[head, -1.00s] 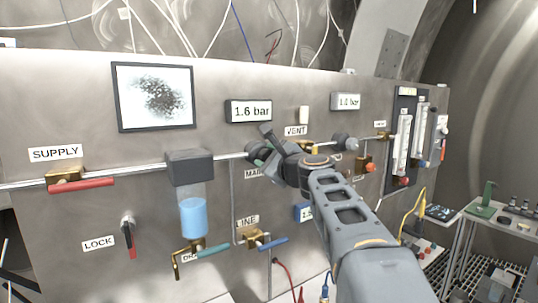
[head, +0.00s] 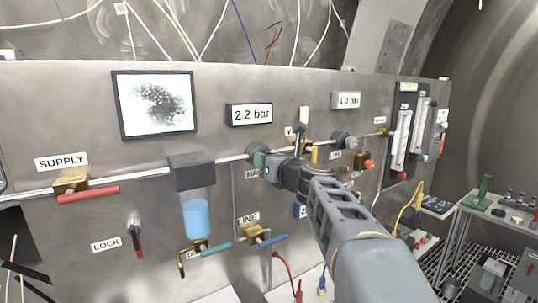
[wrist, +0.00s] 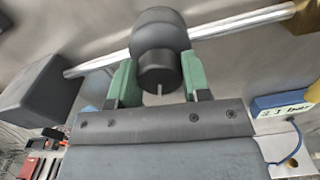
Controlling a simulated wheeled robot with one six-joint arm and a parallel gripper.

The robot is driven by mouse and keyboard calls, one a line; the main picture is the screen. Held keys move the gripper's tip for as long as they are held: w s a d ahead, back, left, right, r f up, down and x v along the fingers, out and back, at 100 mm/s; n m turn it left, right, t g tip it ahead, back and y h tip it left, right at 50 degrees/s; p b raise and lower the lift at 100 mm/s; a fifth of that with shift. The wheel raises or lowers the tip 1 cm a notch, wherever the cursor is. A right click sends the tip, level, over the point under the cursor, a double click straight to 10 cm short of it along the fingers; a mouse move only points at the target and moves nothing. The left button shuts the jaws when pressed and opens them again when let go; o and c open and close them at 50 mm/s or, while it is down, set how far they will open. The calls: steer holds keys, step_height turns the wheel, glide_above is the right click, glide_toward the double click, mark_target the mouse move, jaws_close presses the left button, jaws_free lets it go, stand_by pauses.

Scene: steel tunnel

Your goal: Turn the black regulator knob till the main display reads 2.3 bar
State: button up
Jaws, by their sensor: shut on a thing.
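The main display (head: 249,114) on the steel panel reads 2.2 bar. My gripper (head: 262,160) is at the panel below this display. In the wrist view the black regulator knob (wrist: 158,68) sits between the green fingers of my gripper (wrist: 157,82), which are shut on it from both sides. A pale index line shows on the knob's front end. In the head view the knob is mostly hidden behind my gripper.
A second display (head: 346,100) to the right reads 1.0 bar. A black block with a blue bowl (head: 195,217) hangs left of my gripper. The SUPPLY valve's red handle (head: 89,194) is further left. A LINE valve with a blue handle (head: 272,241) lies below.

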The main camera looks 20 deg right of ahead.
steer(key=m+p, duration=0.3)
steer(key=m, duration=0.2)
steer(key=shift+m, duration=0.3)
stand_by(0.4)
steer(key=o, duration=0.9)
